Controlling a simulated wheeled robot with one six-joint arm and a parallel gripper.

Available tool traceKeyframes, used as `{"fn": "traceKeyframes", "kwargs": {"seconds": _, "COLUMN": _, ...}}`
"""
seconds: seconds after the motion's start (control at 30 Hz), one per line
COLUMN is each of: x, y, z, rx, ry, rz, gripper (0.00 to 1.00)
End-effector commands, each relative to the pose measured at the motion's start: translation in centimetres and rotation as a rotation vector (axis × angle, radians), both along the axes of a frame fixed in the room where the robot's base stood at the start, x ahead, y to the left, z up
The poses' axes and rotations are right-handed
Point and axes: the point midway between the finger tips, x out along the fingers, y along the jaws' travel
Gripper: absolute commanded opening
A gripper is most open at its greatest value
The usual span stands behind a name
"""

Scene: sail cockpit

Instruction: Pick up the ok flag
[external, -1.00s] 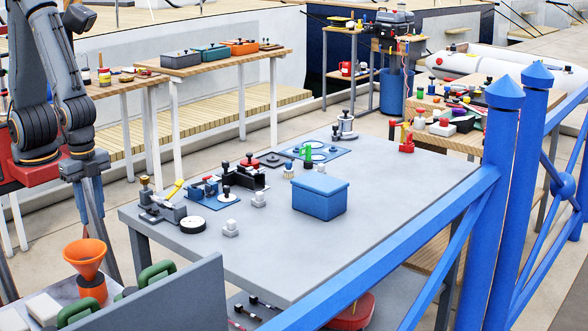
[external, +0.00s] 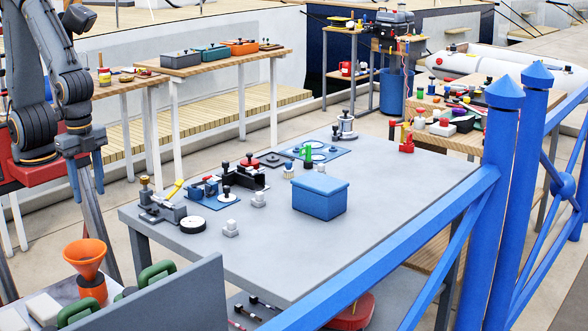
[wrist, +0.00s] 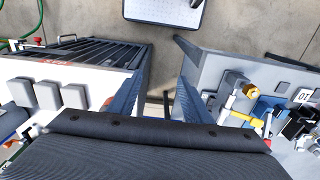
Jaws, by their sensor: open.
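I cannot make out which thing is the ok flag. My gripper (external: 86,184) hangs at the left in the external view, left of the grey table (external: 400,200) and apart from it. Its jaws are open and empty, pointing down. In the wrist view the two blue fingers of my gripper (wrist: 160,100) stand apart over a gap between the grey table (wrist: 207,68) and a white unit (wrist: 100,88). A small white tag with black marks (wrist: 303,95) lies at the right of the wrist view; its marks are too small to read surely.
On the grey table are a blue box (external: 320,197), a round black-and-white piece (external: 193,224), a small green piece (external: 307,155) and several small fixtures. An orange funnel (external: 86,256) stands below my gripper. Blue railings (external: 497,200) rise at the right. The table's front middle is clear.

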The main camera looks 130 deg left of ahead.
Motion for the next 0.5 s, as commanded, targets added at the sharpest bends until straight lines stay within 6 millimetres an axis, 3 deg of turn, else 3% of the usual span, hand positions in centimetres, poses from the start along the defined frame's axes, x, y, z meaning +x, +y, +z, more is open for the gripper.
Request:
{"fn": "traceKeyframes", "kwargs": {"seconds": 0.3, "x": 0.0, "y": 0.0, "z": 5.2, "rx": 0.0, "ry": -0.004, "rz": 0.0, "gripper": 0.45}}
{"fn": "traceKeyframes", "kwargs": {"seconds": 0.5, "x": 3.1, "y": 2.2, "z": 5.9, "rx": 0.019, "ry": -0.008, "rz": -0.079, "gripper": 0.45}}
